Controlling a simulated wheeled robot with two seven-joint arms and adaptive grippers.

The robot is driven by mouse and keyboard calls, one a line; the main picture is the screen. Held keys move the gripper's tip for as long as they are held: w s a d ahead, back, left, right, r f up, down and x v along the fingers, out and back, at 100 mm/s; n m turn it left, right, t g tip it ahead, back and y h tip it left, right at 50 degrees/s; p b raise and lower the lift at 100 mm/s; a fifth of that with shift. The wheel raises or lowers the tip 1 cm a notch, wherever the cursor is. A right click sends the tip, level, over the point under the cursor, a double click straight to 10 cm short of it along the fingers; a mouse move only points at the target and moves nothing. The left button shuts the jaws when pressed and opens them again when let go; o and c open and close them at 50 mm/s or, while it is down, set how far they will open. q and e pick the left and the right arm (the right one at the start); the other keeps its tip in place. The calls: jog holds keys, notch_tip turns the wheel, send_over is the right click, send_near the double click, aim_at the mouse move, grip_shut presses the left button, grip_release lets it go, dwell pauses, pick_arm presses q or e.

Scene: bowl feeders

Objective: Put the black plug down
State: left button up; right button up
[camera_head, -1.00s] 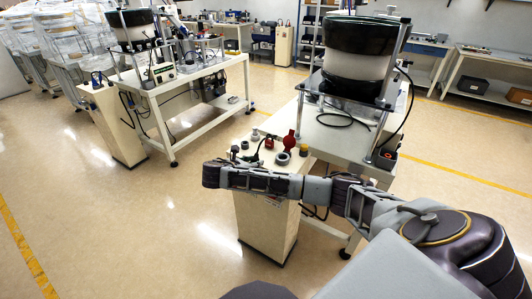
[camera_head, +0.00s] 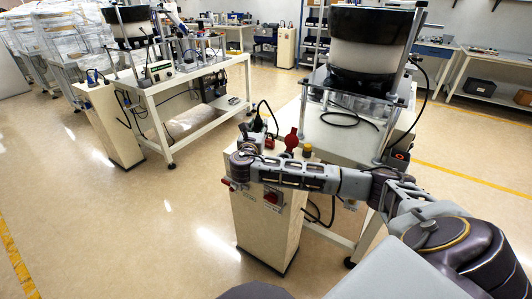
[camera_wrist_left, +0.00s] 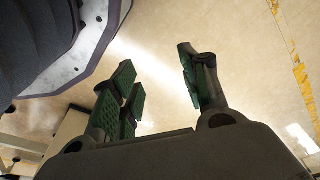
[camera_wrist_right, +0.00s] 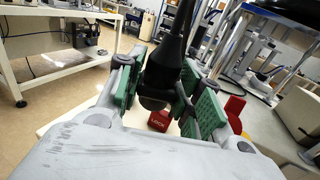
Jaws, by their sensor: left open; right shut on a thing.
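The black plug (camera_wrist_right: 168,62) stands upright between the green finger pads of my right gripper (camera_wrist_right: 160,88) in the right wrist view, and the gripper is shut on it. In the head view, the plug (camera_head: 257,125) shows above my right wrist, over the top of the beige cabinet (camera_head: 262,228). My arm hides much of the cabinet top, and I cannot tell whether the plug touches it. My left gripper (camera_wrist_left: 155,92) is open and empty over bare floor in the left wrist view; it is outside the head view.
A red lock (camera_wrist_right: 159,120) lies below the plug in the right wrist view. A red knob (camera_head: 291,140) and a yellow button (camera_head: 307,149) stand on the cabinet top. A bowl feeder (camera_head: 366,55) stands on the table to the right. The floor (camera_head: 110,215) at left is clear.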

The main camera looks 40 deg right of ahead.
notch_tip(320, 180, down, 5)
jog(key=shift+r+b, duration=0.1)
jog(key=shift+b, duration=0.5)
pick_arm(q)
jog(key=shift+w+d+r, duration=0.1)
jog(key=shift+d+r, duration=0.1)
jog(key=shift+r, duration=0.45)
jog(key=shift+w+d+r, duration=0.1)
jog(key=shift+d+r, duration=0.1)
jog(key=shift+r, duration=0.4)
jog(key=shift+w+d+r, duration=0.1)
jog(key=shift+d+r, duration=0.1)
jog(key=shift+r, duration=0.45)
pick_arm(e)
jog(key=shift+f, duration=0.5)
jog(key=shift+f, duration=0.1)
jog(key=shift+f, duration=0.25)
pick_arm(q)
jog(key=shift+d+r+g+b, duration=0.2)
jog(key=shift+r+b, duration=0.1)
jog(key=shift+r, duration=0.55)
jog(key=shift+d+r+g+b, duration=0.15)
jog(key=shift+r+b, duration=0.1)
jog(key=shift+r, duration=0.55)
pick_arm(e)
jog(key=shift+f, duration=1.75)
pick_arm(q)
jog(key=shift+w, duration=0.1)
